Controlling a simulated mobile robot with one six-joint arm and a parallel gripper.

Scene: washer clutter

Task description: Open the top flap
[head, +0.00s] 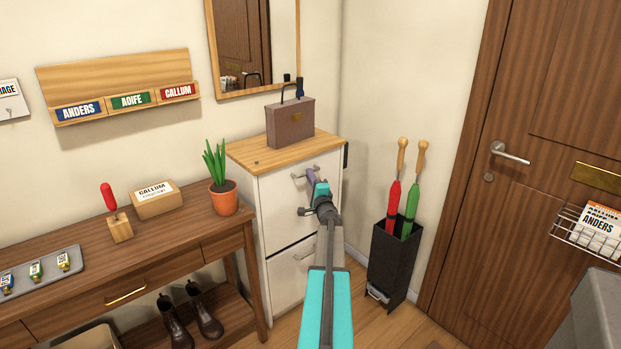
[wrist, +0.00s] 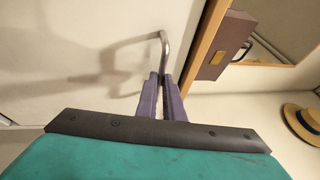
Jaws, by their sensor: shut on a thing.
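The white cabinet (head: 334,160) stands against the wall with a wooden top. Its top flap (head: 275,205) is white and looks shut, lying flush with the cabinet front. My gripper (head: 312,176) is at the upper part of this flap. In the wrist view my purple fingers (wrist: 162,82) are closed on the end of the flap's metal bar handle (wrist: 163,48). The handle stands out from the flap and casts a shadow on it. My arm hides part of the flap in the head view. The lower flap (head: 292,267) is shut.
A brown bag (head: 290,125) stands on the cabinet top. A potted plant (head: 223,198) stands on the wooden table (head: 190,232) at left. A black umbrella stand (head: 392,262) holds red and green umbrellas right of the cabinet. A wooden door (head: 530,120) is at right.

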